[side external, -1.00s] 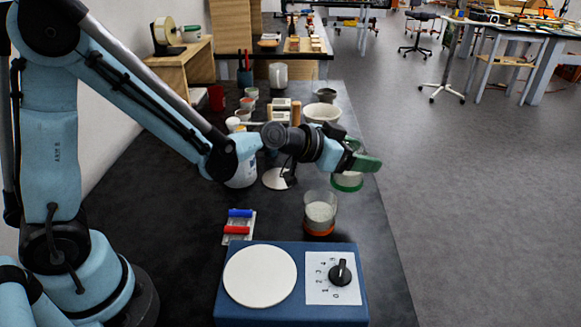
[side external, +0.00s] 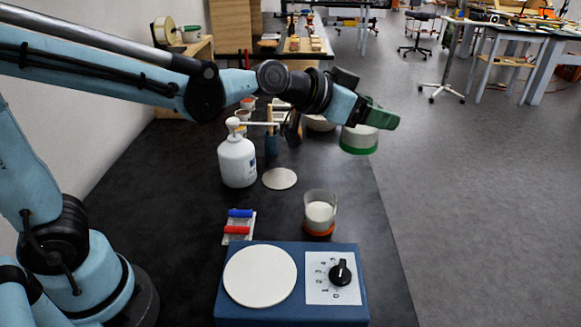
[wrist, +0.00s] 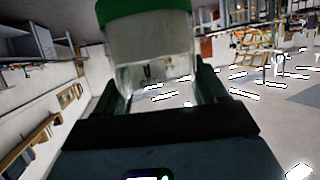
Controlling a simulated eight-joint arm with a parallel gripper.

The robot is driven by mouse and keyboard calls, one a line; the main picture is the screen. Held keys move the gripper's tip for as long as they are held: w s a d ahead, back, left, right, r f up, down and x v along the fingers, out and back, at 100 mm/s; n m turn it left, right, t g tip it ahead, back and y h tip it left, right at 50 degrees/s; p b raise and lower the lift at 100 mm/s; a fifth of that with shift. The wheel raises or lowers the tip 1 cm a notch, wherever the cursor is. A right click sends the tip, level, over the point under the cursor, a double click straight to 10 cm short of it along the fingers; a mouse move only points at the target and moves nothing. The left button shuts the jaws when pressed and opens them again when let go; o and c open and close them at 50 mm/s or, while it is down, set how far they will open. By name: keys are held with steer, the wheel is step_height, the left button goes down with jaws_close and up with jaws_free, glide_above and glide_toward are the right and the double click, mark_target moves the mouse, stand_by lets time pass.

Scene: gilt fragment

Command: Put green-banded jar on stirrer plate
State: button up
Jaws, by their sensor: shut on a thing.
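The green-banded jar (side external: 359,138) is held in my gripper (side external: 372,116), raised above the right edge of the dark bench. It is a pale jar with a green band at its lower end, slightly tilted. In the wrist view the jar (wrist: 150,50) sits between the two green fingers, its green band at the top of the picture. The stirrer plate (side external: 260,276) is a white disc on a blue box with a black dial, at the near end of the bench. It is empty, with the jar well behind it and to its right.
An orange-banded jar (side external: 319,213) stands just behind the stirrer box. A white bottle (side external: 238,162), a flat pale disc (side external: 280,179) and a rack with blue and red rolls (side external: 238,228) are on the bench. Bare bench lies between them.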

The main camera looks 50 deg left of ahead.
mark_target(349, 136)
steer(key=s+f, duration=0.1)
steer(key=s+f+m+g+h, duration=0.1)
steer(key=s, duration=0.1)
steer(key=s+f+m+h, duration=0.1)
steer(key=s, duration=0.1)
steer(key=shift+s+a+f, duration=0.1)
steer(key=shift+s+a, duration=0.05)
steer(key=shift+a, duration=0.25)
steer(key=s+d+r+m+g+h, duration=0.1)
steer(key=s+r+m+g+h, duration=0.15)
steer(key=s+m+g, duration=0.55)
steer(key=s+d+r+m+g+h, duration=0.1)
steer(key=s+d+m+g+h, duration=0.2)
steer(key=s, duration=0.9)
steer(key=shift+g+h, duration=0.3)
steer(key=shift+h, duration=0.05)
steer(key=shift+s+a+f, duration=0.1)
steer(key=shift+a+f, duration=0.15)
steer(key=shift+f, duration=2)
steer(key=shift+a+f, duration=0.25)
steer(key=shift+f, duration=2)
steer(key=shift+s+a+f, duration=0.1)
steer(key=shift+a+f, duration=0.15)
steer(key=shift+f, duration=2)
steer(key=o, duration=1.2)
steer(key=shift+a, duration=0.1)
